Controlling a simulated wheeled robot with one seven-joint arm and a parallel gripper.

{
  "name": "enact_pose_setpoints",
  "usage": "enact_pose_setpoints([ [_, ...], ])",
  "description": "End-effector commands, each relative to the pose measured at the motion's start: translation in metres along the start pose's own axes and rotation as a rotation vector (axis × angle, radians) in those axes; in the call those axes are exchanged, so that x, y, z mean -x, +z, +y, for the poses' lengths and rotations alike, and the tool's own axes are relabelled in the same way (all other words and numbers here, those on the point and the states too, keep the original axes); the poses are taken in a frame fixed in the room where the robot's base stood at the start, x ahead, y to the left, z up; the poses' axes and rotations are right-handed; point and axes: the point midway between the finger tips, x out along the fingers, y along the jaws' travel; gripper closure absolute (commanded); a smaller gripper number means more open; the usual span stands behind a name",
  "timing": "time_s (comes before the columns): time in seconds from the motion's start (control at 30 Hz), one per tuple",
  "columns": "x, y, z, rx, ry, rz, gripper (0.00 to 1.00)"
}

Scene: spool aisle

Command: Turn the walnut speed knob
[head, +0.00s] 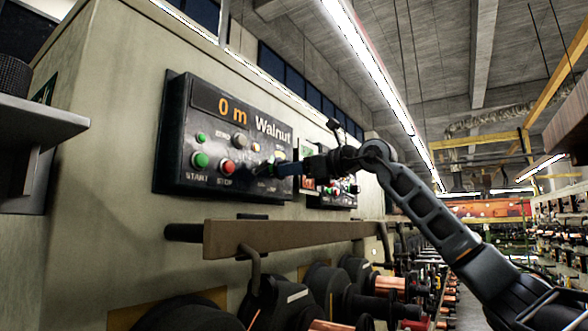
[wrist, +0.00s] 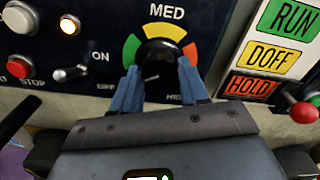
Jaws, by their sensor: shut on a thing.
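The dark walnut speed knob (wrist: 158,54) sits under the MED label in the wrist view, inside a green, yellow and orange arc. My gripper (wrist: 158,72) is shut on it, one blue finger on each side. A short pale mark shows low between the fingers; I cannot tell the exact setting. In the head view the Walnut control panel (head: 219,122) reads 0 m, and my gripper (head: 284,169) reaches its lower right part. The knob is hidden there behind the gripper.
A RUN/DOFF/HOLD sign (wrist: 279,55) and a red knob (wrist: 303,112) are to the right. A brown rail (head: 285,234) runs below the panel, above several spools.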

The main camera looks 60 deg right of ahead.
Motion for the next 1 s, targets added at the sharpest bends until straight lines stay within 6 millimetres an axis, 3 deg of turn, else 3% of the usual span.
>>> enact_pose_setpoints([
  [0.47, -0.0001, -0.0015, 0.0011, -0.099, 0.001, 0.0, 0.87],
  [1.0, -0.0002, -0.0019, 0.0014, -0.574, 0.0, -0.001, 0.87],
])
